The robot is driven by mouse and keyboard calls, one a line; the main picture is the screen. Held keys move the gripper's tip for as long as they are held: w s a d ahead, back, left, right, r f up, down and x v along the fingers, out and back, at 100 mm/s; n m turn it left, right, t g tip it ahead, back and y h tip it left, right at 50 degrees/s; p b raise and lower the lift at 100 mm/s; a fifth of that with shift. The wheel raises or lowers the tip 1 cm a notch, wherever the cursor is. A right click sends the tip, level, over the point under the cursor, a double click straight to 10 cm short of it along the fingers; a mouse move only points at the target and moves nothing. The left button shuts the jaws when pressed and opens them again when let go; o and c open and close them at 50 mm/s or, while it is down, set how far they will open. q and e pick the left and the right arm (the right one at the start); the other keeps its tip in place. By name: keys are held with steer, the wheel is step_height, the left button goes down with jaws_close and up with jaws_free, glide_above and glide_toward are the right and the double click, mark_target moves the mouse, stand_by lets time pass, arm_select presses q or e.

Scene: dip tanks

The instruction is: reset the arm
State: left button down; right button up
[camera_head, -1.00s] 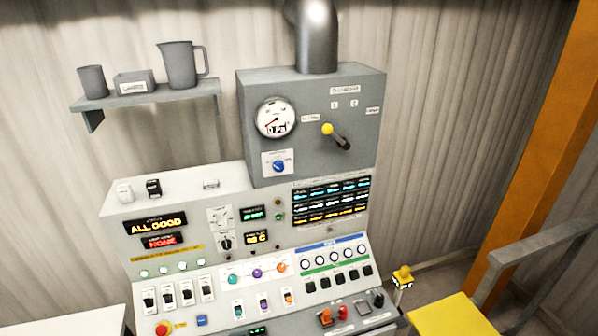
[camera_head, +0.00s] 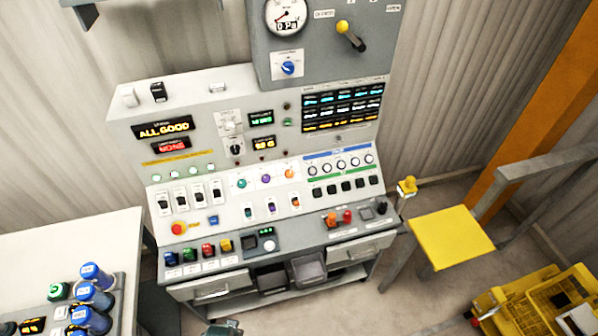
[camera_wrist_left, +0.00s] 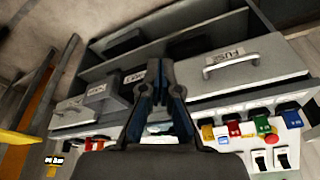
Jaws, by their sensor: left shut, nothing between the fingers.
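My left gripper (camera_wrist_left: 161,95) shows in the left wrist view, its two dark fingers close together and shut with nothing held. In front of it is the lower part of the grey control console (camera_head: 130,125), with a drawer (camera_wrist_left: 245,72) and an open shelf. A small dark piece at the bottom edge of the head view (camera_head: 222,328) appears to be part of my left gripper, in front of the console's drawers. My right gripper is not in view.
A yellow-topped stand (camera_head: 450,237) and yellow crates (camera_head: 540,300) are at the right. A white table (camera_head: 60,240) with blue-capped containers (camera_head: 92,272) is at the lower left. Floor shows around the console's base.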

arm_select(q)
steer(key=s+a+f+g+b, duration=0.1)
steer(key=s+f+b, duration=0.15)
steer(key=f, duration=1.05)
steer(key=s+a+f+b, duration=0.15)
steer(key=s+f, duration=0.25)
steer(key=f, duration=0.9)
steer(key=s+a+f+g+b, duration=0.1)
steer(key=s+f+b, duration=0.2)
steer(key=s+f, duration=1)
steer(key=shift+s+a+f, duration=0.3)
steer(key=shift+s+f, duration=0.1)
steer(key=shift+s, duration=0.45)
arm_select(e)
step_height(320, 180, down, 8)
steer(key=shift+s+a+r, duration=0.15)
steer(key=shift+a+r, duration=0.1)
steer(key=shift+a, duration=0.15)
